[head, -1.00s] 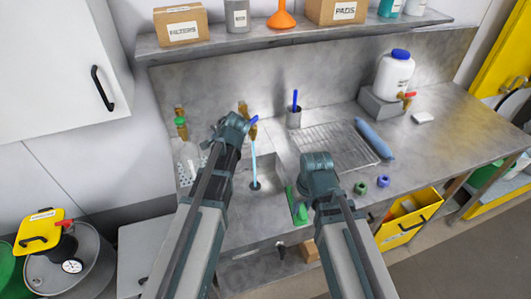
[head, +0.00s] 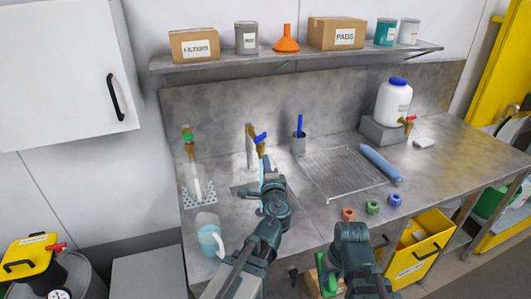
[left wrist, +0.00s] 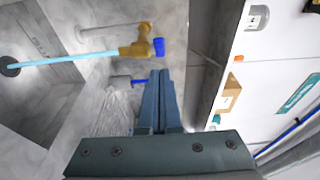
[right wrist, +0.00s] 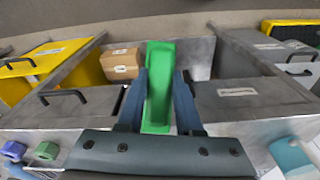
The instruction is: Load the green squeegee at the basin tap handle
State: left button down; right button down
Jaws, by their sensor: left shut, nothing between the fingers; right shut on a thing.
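The green squeegee (right wrist: 158,85) is between the fingers of my right gripper (right wrist: 157,92), which is shut on it. In the head view part of the squeegee (head: 322,272) shows low, at the bench's front edge. The basin tap (head: 250,145) is brass with a blue handle (head: 260,138), and light-blue water runs from it. The left wrist view shows the tap (left wrist: 135,49), its blue handle (left wrist: 159,47) and the stream into the basin (left wrist: 40,85). My left gripper (left wrist: 160,75) is shut and empty, its tips close to the blue handle; contact cannot be told.
A green-handled tap (head: 188,140) stands left over a bottle and perforated tray. A beaker (head: 208,238) stands at the front left. A wire rack (head: 342,172), blue roll (head: 380,162) and several small coloured nuts lie right. A shelf (head: 300,57) hangs above.

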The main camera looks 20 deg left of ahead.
aim_at(261, 139)
pick_arm(q)
jog(key=x, duration=1)
jog(key=shift+r, duration=0.1)
jog(key=shift+s, duration=0.1)
